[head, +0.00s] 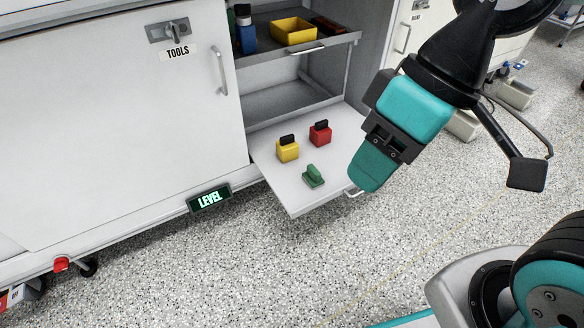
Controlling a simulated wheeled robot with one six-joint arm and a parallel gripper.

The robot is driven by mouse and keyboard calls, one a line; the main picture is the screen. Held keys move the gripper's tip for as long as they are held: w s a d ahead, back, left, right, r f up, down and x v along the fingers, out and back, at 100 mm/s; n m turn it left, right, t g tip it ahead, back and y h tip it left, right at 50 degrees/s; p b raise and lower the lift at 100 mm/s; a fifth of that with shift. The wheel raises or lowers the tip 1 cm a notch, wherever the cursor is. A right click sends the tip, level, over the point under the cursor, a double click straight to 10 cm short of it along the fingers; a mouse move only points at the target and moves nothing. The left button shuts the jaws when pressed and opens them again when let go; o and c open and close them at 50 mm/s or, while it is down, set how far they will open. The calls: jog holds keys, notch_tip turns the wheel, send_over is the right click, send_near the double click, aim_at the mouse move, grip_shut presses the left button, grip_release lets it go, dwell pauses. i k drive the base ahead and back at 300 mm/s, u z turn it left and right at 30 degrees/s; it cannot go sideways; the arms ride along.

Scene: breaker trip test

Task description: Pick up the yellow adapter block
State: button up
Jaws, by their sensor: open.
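The yellow adapter block (287,151), with a black top piece, stands on a pulled-out white shelf (300,194) low in the cabinet. A red block (320,135) with a black top stands to its right and a little behind. A small green piece (313,177) sits in front and to the right of it. My gripper (366,178) is to the right of the shelf, apart from the yellow block. It points downward and is open, with nothing seen in it. The gap between its fingers is hidden from this angle.
An upper pulled-out shelf (318,46) holds a yellow bin (293,31) and a blue bottle (246,37), above the lower shelf. The closed TOOLS door (120,130) is on the left. A LEVEL sign (209,199) is on the cabinet's lower edge. The speckled floor in front is clear.

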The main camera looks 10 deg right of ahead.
aim_at(287, 148)
jog(key=u, duration=0.4)
jog(key=i, duration=0.95)
jog(key=z, duration=0.4)
